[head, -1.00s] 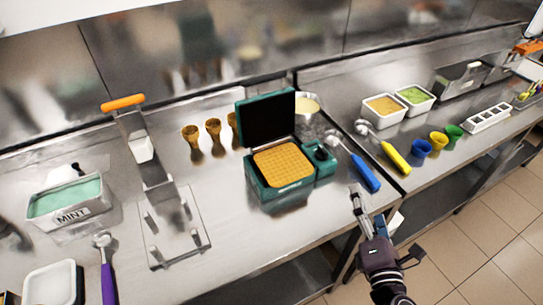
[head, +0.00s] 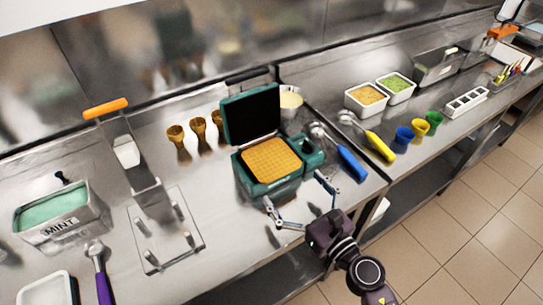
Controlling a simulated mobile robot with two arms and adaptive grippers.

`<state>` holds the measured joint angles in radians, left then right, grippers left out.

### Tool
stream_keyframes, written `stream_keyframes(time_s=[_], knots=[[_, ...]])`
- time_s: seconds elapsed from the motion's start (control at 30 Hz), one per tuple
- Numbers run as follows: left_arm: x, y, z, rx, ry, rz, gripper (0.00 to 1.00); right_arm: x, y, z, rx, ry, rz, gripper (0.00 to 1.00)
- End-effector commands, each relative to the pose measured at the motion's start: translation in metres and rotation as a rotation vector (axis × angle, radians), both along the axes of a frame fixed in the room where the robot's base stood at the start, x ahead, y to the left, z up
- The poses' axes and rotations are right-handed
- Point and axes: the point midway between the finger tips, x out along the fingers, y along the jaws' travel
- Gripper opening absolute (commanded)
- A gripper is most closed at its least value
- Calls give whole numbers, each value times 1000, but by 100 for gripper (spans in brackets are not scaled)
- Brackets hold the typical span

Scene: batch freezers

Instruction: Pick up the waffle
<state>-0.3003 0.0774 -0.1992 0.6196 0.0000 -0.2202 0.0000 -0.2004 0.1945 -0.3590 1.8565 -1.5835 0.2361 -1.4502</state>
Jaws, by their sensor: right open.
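The waffle (head: 271,160) is a round-cornered golden sheet with a grid pattern. It lies in the base of the open green waffle maker (head: 252,117), whose dark-lined lid stands up behind it. My right gripper (head: 294,192) comes in from the lower right. Its two fingers are spread wide apart and empty, in front of the waffle maker and nearer to me than the waffle. I cannot tell whether a finger touches the waffle maker. My left gripper is not in view.
Brown cones (head: 198,136) stand behind left of the waffle maker. A blue-handled scoop (head: 351,164) and yellow-handled scoop (head: 380,147) lie to the right. The counter's front edge is close.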

Motion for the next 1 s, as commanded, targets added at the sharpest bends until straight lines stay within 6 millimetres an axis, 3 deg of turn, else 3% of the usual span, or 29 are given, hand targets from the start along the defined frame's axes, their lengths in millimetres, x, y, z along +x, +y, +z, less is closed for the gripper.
stream_keyframes(time_s=[0.1,0.23,0.53,0.8,1.0], knots=[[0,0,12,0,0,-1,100,17,10,8,4,-1,-2,100],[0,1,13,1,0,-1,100,31,19,6,3,0,-1,100],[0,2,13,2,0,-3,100,35,23,4,2,1,-1,100],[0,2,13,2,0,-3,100,35,23,4,2,2,-1,74],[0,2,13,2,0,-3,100,35,23,4,2,2,-2,74]])
